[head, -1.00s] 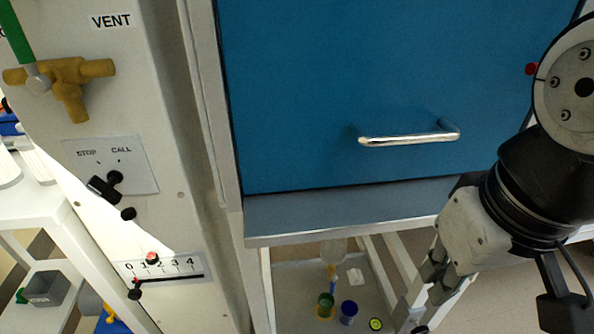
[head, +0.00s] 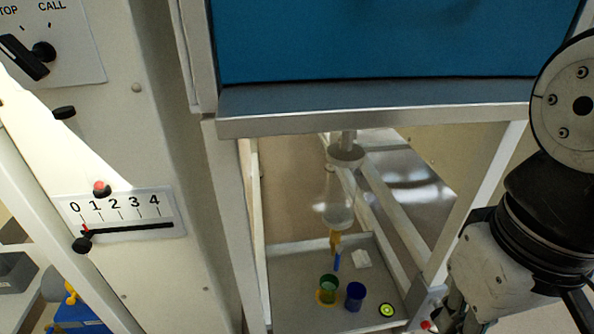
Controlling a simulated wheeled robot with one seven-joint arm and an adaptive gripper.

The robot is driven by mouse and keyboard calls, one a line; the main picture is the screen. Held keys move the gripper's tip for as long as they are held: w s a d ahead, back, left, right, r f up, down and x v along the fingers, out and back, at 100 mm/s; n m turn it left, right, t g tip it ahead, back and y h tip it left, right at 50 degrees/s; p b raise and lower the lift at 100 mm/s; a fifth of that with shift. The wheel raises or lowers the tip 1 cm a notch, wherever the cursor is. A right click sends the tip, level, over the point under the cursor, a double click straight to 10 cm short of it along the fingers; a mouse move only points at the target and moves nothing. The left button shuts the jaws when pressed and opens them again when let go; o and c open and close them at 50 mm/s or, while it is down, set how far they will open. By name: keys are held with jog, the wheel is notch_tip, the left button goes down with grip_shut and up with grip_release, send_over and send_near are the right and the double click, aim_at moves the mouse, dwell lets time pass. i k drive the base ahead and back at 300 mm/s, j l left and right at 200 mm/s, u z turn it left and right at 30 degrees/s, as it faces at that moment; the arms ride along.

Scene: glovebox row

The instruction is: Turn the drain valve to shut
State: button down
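The drain valve (head: 335,242) is a small yellow body below a clear glass vessel (head: 338,208), under the blue-fronted cabinet. Its blue handle (head: 337,261) points down, roughly in line with the vessel's outlet. My gripper (head: 455,318) is at the lower right, to the right of and apart from the valve. Its fingers are partly cut off by the bottom edge, so I cannot tell whether they are open or shut. I see nothing held in it.
Below the valve, a grey tray (head: 285,258) holds a green cup (head: 328,284), a blue cup (head: 354,296), a round green-yellow disc (head: 387,310) and a white piece (head: 361,259). Frame legs and the cabinet's lower ledge (head: 370,112) surround this space. A panel with a 0–4 slider (head: 125,228) stands left.

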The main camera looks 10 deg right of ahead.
aim_at(339, 248)
jog(key=l+u, duration=0.25)
jog(key=l, duration=0.25)
jog(key=l+u, duration=0.25)
jog(key=l, duration=0.3)
jog(key=l+u, duration=0.25)
jog(key=l, duration=0.3)
jog(key=l+u, duration=0.25)
jog(key=l, duration=0.25)
jog(key=k+l+u, duration=0.2)
jog(key=k+l, duration=0.1)
jog(key=l, duration=0.1)
